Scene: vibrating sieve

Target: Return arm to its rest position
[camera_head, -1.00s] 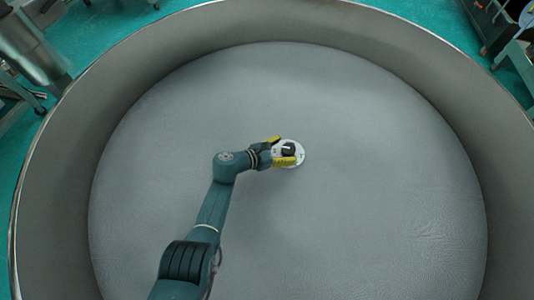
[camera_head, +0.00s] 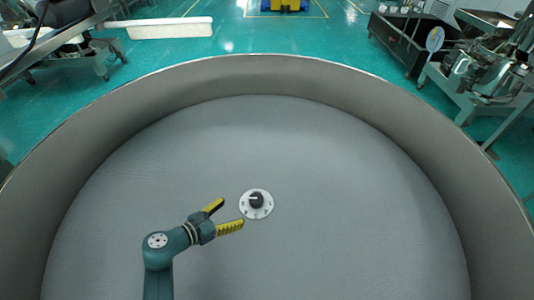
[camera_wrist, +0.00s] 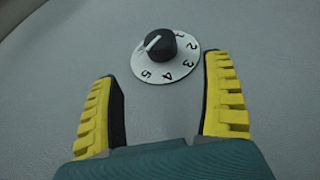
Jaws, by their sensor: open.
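My gripper (camera_head: 229,215) has yellow ribbed fingers and is open and empty. It is inside the round grey sieve, to the left of the knob (camera_head: 257,200) and apart from it. The knob is black with a white pointer line and sits on a white numbered dial (camera_head: 262,211). In the wrist view the knob (camera_wrist: 160,45) is beyond the fingertips of my open gripper (camera_wrist: 161,75), with nothing between the fingers. The digits 1 to 5 show on the dial (camera_wrist: 168,76), and the white line points away from them, toward the lower left.
A tall grey sieve wall (camera_head: 270,75) curves around the arm. The grey sieve floor (camera_head: 350,220) is bare to the right. Outside stand a machine on legs (camera_head: 485,80), a dark cabinet (camera_head: 400,40) and a white trough (camera_head: 168,27) on a green floor.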

